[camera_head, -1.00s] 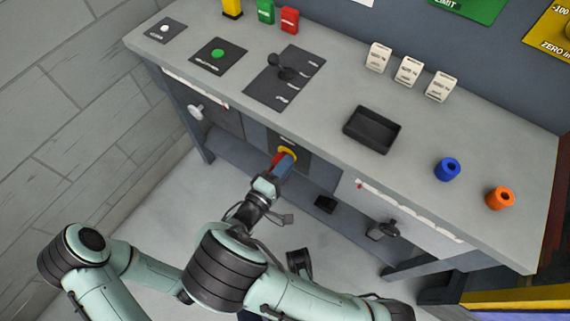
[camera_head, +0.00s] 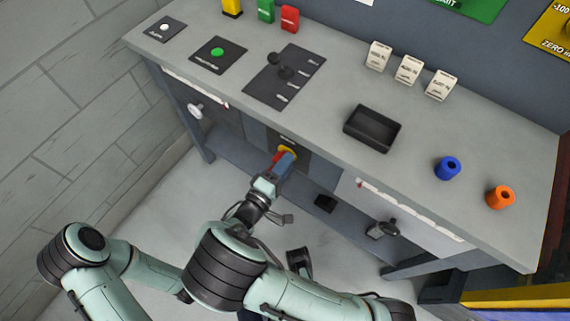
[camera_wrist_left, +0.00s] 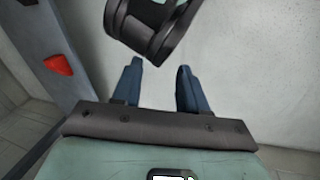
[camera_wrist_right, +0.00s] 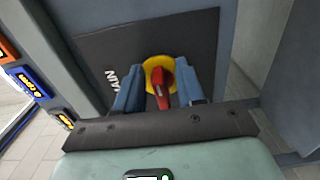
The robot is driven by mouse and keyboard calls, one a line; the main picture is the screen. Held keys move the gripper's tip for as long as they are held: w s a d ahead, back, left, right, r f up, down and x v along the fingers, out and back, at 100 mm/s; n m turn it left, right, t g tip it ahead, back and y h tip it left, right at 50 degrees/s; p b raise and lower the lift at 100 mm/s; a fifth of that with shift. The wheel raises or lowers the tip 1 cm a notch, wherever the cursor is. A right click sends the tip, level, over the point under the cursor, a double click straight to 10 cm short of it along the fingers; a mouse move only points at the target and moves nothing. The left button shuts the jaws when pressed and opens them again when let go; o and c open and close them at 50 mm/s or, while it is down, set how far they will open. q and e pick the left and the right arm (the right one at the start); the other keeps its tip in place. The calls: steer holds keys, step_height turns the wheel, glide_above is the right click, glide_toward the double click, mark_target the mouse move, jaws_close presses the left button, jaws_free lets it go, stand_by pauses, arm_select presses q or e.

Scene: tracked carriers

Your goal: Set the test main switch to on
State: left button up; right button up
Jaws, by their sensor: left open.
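The main switch has a red handle (camera_wrist_right: 161,82) on a yellow round base (camera_wrist_right: 148,68), on a dark plate with lettering ending in "AIN" (camera_wrist_right: 112,80). It is on the bench front in the head view, where its yellow base (camera_head: 288,151) shows and the red handle is partly covered by my fingers. My right gripper (camera_wrist_right: 160,92) is open, its blue fingers on either side of the handle, with gaps visible between. It also shows in the head view (camera_head: 282,166). My left gripper (camera_wrist_left: 157,75) is open and empty, away from the switch.
The grey bench top (camera_head: 330,90) carries a black lever (camera_head: 280,65), a green button (camera_head: 218,52), a black tray (camera_head: 373,127), and blue (camera_head: 447,168) and orange (camera_head: 500,197) cylinders.

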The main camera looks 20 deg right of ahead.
arm_select(q)
steer(key=shift+s+d+r+g+p, duration=0.15)
steer(key=shift+s+d+r+p, duration=0.1)
steer(key=shift+s+r+p, duration=0.15)
steer(key=shift+s+d+r+g+p, duration=0.2)
steer(key=shift+s+r, duration=0.1)
steer(key=shift+s, duration=0.2)
arm_select(e)
steer(key=v, duration=1.3)
steer(key=shift+s+a, duration=0.15)
